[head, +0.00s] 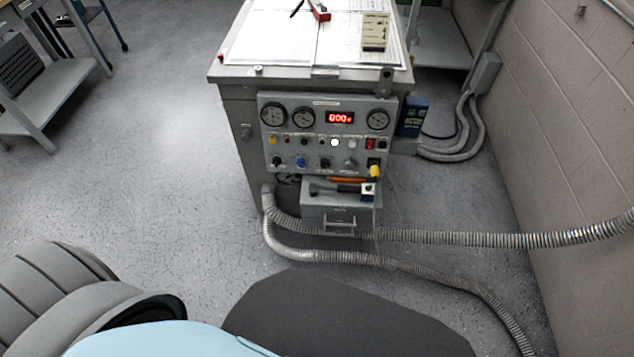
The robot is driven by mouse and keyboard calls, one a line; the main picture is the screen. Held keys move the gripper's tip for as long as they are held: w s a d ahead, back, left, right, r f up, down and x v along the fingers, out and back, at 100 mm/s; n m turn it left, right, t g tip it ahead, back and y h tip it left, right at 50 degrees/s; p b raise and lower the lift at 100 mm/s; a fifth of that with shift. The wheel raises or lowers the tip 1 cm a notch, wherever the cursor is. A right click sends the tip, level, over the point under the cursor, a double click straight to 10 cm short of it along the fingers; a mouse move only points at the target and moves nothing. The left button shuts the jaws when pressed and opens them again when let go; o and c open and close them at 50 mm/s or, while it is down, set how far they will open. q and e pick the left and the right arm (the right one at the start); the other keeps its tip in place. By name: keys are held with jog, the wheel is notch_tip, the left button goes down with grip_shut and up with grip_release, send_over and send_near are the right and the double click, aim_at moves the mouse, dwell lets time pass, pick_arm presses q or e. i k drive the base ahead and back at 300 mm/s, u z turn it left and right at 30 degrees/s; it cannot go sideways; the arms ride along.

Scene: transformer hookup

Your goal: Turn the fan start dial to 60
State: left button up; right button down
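The grey control panel (314,129) is on the front of a metal cabinet in the head view. Its lower row has a black knob (277,161), a blue knob (301,162), another dark knob (325,163), a grey knob (350,162) and a yellow part (374,170). Small buttons or lamps, one bright white (334,142), sit above them. The labels are too small to read, so I cannot tell which is the fan start dial or its setting. A red display (340,118) seems to show zeros. Neither gripper is in view.
Several round gauges (273,115) top the panel. Papers, a red-handled tool (320,12) and a beige box (375,31) lie on the cabinet (225,72). A drawer unit (314,215) with tools stands below. Corrugated conduits (450,238) cross the floor at right.

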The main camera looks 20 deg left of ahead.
aim_at(324, 162)
jog(key=k, duration=0.95)
jog(key=z, duration=0.8)
jog(key=i, duration=1.9)
jog(key=u, duration=1.35)
jog(key=i, duration=0.45)
jog(key=u, duration=0.35)
